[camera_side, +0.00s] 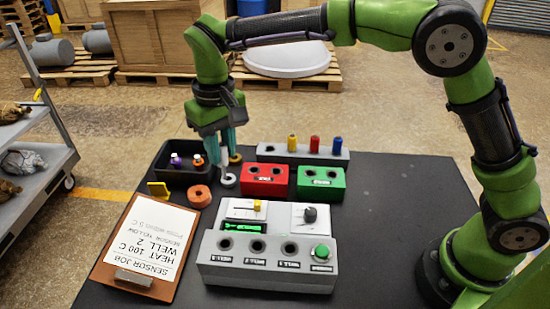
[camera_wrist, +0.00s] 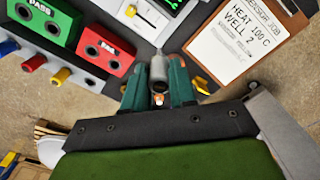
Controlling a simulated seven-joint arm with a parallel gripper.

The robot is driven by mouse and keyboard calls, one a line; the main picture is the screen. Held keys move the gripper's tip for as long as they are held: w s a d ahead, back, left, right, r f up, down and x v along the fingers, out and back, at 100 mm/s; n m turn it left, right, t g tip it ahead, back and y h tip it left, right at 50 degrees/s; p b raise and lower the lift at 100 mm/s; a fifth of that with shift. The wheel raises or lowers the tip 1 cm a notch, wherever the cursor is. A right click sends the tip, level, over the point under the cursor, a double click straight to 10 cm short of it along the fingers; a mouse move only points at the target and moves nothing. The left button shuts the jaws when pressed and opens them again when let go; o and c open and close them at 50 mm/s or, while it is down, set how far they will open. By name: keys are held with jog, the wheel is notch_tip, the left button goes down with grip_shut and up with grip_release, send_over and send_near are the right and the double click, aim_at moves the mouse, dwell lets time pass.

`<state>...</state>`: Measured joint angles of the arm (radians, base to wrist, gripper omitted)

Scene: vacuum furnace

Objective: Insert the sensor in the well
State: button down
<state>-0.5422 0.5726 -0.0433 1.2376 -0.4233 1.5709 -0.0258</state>
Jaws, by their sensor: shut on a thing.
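My gripper (camera_side: 222,165) is above the table, between the black tray and the red block. Its teal fingers are shut on a grey cylindrical thing (camera_wrist: 158,70), seen between the fingertips in the wrist view. I cannot tell whether it is a sensor. In the side view, yellow (camera_side: 292,143), red (camera_side: 314,144) and blue (camera_side: 337,145) capped sensors stand in the back rack (camera_side: 272,158), whose left hole is empty. The grey well block (camera_side: 265,275) at the front has three open wells; the middle one is well 2 (camera_side: 257,246). The clipboard (camera_side: 145,245) reads heat 100 C, well 2, sensor yellow.
A red fail block (camera_side: 264,190) and green pass block (camera_side: 321,194) stand behind the control panel with slider (camera_side: 257,205) and knob (camera_side: 310,214). A green button (camera_side: 321,252) sits right of the wells. An orange ring (camera_side: 199,196) lies left. The table's right side is clear.

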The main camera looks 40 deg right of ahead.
jog(key=s+a+f+n, duration=0.3)
jog(key=s+a, duration=0.4)
jog(key=s, duration=0.3)
jog(key=shift+a+f+n, duration=0.15)
jog(key=shift+f+n, duration=0.15)
jog(key=shift+n, duration=0.2)
jog(key=shift+f, duration=0.3)
dwell(0.4)
jog(key=shift+f, duration=1.1)
jog(key=shift+f, duration=0.15)
jog(key=shift+f, duration=0.75)
jog(key=shift+f, duration=0.3)
dwell(0.4)
